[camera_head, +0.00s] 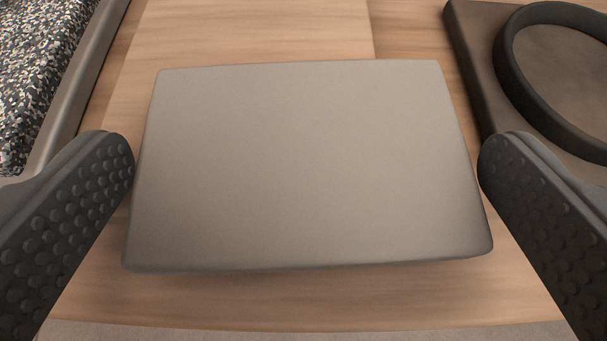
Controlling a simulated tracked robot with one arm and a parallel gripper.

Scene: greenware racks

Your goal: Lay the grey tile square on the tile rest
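The grey tile (310,165) is a flat slab with rounded corners. It fills the middle of the view over pale wood, turned slightly relative to my gripper. A soft shadow lies along its near edge; I cannot tell exactly what is under it. My gripper (306,160) has one dark, studded finger at each side of the tile. The fingers are wide apart, with a thin gap seeming to show between each fingertip and the tile's side. I cannot pick out the tile rest with certainty.
At the left is a rimmed tray (78,92) filled with speckled black and white grit. At the upper right a dark brown slab (470,50) bears a dark raised ring (512,65). Bare wood (260,30) shows beyond the tile and in a strip on its near side.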

